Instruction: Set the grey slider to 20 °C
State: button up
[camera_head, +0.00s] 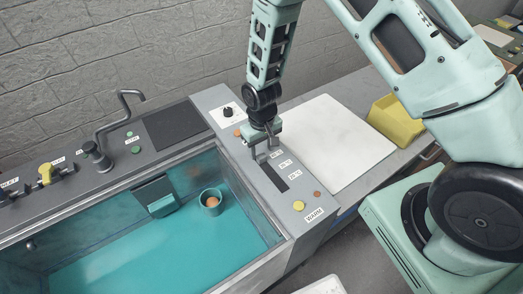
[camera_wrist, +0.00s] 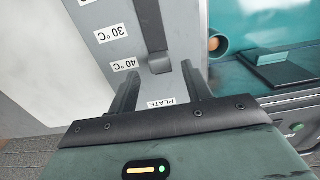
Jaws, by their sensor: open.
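The grey slider (camera_wrist: 160,63) is a small block at the near end of a dark slot (camera_wrist: 150,22) in the wrist view. It sits about level with the 40 °C label (camera_wrist: 125,64). The 30 °C label (camera_wrist: 112,33) is further up the slot; a 20 °C label cannot be read. My gripper (camera_wrist: 159,72) is open, with one fingertip on each side of the slider and gaps showing. In the head view, my gripper (camera_head: 262,155) is over the back end of the slot (camera_head: 273,177) and hides the slider.
A blue-green basin (camera_head: 130,245) with a cup (camera_head: 210,202) lies left of the panel. A white board (camera_head: 325,140) and a yellow bin (camera_head: 397,120) are to the right. A black knob (camera_head: 227,112) is behind my gripper; a yellow button (camera_head: 298,205) is at the panel's front.

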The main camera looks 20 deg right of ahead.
aim_at(262, 156)
jog(key=shift+f+p, duration=0.3)
jog(key=shift+f, duration=1.3)
grip_shut()
